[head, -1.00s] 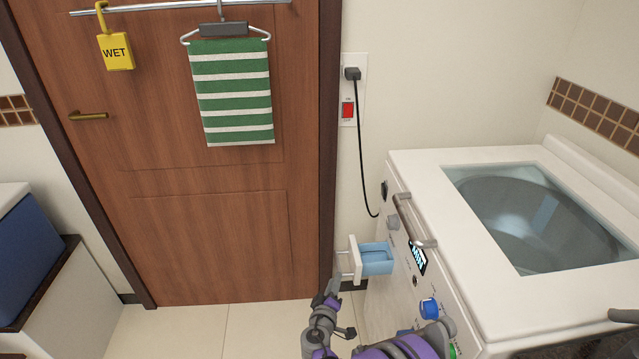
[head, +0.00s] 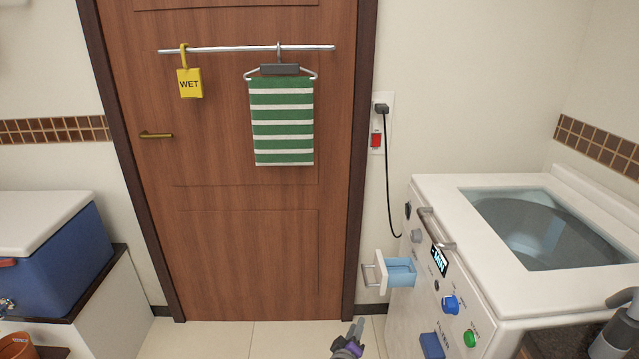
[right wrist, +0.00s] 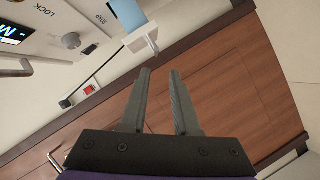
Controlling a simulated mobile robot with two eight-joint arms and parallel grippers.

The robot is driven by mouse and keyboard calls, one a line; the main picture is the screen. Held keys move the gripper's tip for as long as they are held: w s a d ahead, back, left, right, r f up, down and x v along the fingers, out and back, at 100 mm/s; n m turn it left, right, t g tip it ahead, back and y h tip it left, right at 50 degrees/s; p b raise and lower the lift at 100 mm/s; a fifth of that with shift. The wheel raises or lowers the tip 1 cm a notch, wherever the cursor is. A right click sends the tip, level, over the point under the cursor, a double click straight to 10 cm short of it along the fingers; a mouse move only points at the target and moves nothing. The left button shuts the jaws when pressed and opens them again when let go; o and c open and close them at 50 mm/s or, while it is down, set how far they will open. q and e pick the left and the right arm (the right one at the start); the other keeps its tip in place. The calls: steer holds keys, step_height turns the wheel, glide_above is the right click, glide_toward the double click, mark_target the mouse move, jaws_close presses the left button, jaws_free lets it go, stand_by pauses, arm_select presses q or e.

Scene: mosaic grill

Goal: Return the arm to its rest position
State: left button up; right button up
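My right gripper (head: 352,337) is low in the head view, in front of the floor and below the washer's pulled-out soap drawer (head: 401,271). It is apart from the drawer. In the right wrist view, the two grey fingers of this gripper (right wrist: 160,73) stand apart with nothing between them. The drawer's white front (right wrist: 143,38) shows beyond the fingertips there. Most of my right arm is out of the head view. My left gripper is not in view.
The white washer (head: 440,192) stands at the right, with knobs and buttons on its front. A brown door (head: 250,240) with a hanging striped towel (head: 281,120) is behind. A blue cooler (head: 65,255) is at the left. Floor (head: 230,340) is clear before the door.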

steer(key=s+d+r+m+g, duration=0.35)
steer(key=s+d, duration=0.25)
steer(key=s, duration=0.2)
steer(key=s+d+r+m+g, duration=0.25)
steer(key=s+d+r, duration=0.2)
steer(key=s, duration=0.35)
steer(key=s+a+f+m+g+y, duration=0.1)
steer(key=s+g+y, duration=0.15)
steer(key=s, duration=0.85)
steer(key=s+a+f+g+y, duration=0.1)
steer(key=s+a+y, duration=0.15)
steer(key=s, duration=0.85)
arm_select(q)
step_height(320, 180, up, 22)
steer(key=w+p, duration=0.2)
steer(key=p, duration=1.7)
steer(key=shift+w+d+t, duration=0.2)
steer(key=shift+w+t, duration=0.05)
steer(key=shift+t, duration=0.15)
arm_select(e)
step_height(320, 180, up, 22)
steer(key=w+d, duration=0.1)
steer(key=w, duration=0.1)
steer(key=shift+w+r+t, duration=0.25)
steer(key=shift+t, duration=0.2)
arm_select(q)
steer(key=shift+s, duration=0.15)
arm_select(e)
steer(key=shift+s, duration=0.15)
